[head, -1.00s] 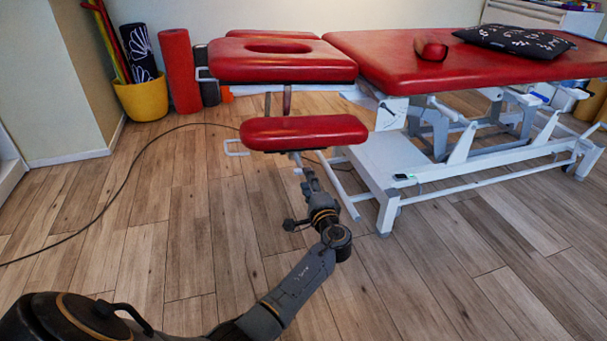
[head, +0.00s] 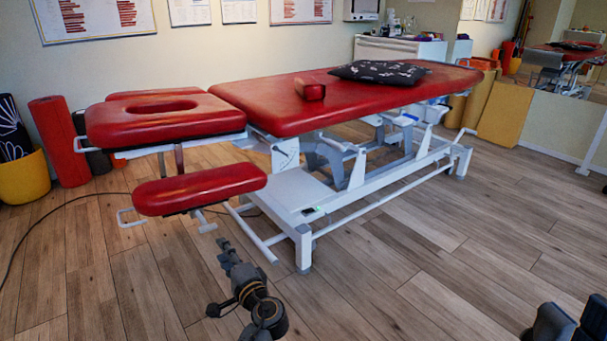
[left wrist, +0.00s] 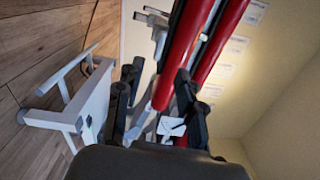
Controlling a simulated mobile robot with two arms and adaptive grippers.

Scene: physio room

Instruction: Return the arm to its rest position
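My left gripper (head: 228,256) is in the lower left of the head view, low in front of the head end of the red treatment table (head: 285,100). It is just below the small red armrest pad (head: 200,188) in the picture. In the left wrist view its dark fingers (left wrist: 157,105) stand apart with nothing held between them. The white frame and red padding show beyond the fingers; whether they touch is not clear. At the bottom right corner of the head view are dark parts (head: 572,325), seemingly of my right arm or gripper, mostly cut off.
A black patterned pillow (head: 378,72) and a small red object (head: 310,89) lie on the table. A yellow bucket (head: 24,178) and a red roll (head: 60,142) stand at left. Yellow-brown mats (head: 505,113) lean at the back right. Wooden floor is clear in front at right.

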